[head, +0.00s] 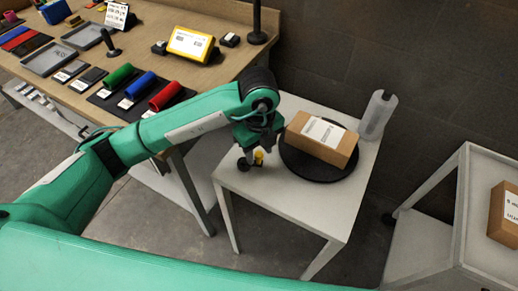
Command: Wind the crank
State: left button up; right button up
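A small yellow knob (259,156), which looks like the crank's handle, shows at the left part of the small white table. My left gripper (256,150) points down right at this knob, and its dark parts hide much of it. I cannot tell whether the fingers are closed on the knob or only around it. A small dark piece (243,165) sits beside the knob. To the right, a round black turntable (296,168) carries a cardboard box (321,138) with a white label. My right gripper is not in view.
The small white table (285,203) has a grey translucent holder (377,115) at its back right corner. A wooden workbench (160,40) with coloured rolls and a yellow device (190,44) stands at left. A white cart (475,205) with another box (505,213) stands at right.

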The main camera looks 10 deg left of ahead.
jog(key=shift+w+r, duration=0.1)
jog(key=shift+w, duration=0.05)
pick_arm(q)
jog(key=shift+r, duration=0.1)
jog(key=shift+r, duration=0.35)
notch_tip(320, 180, up, 5)
jog(key=shift+f, duration=0.1)
notch_tip(320, 180, up, 8)
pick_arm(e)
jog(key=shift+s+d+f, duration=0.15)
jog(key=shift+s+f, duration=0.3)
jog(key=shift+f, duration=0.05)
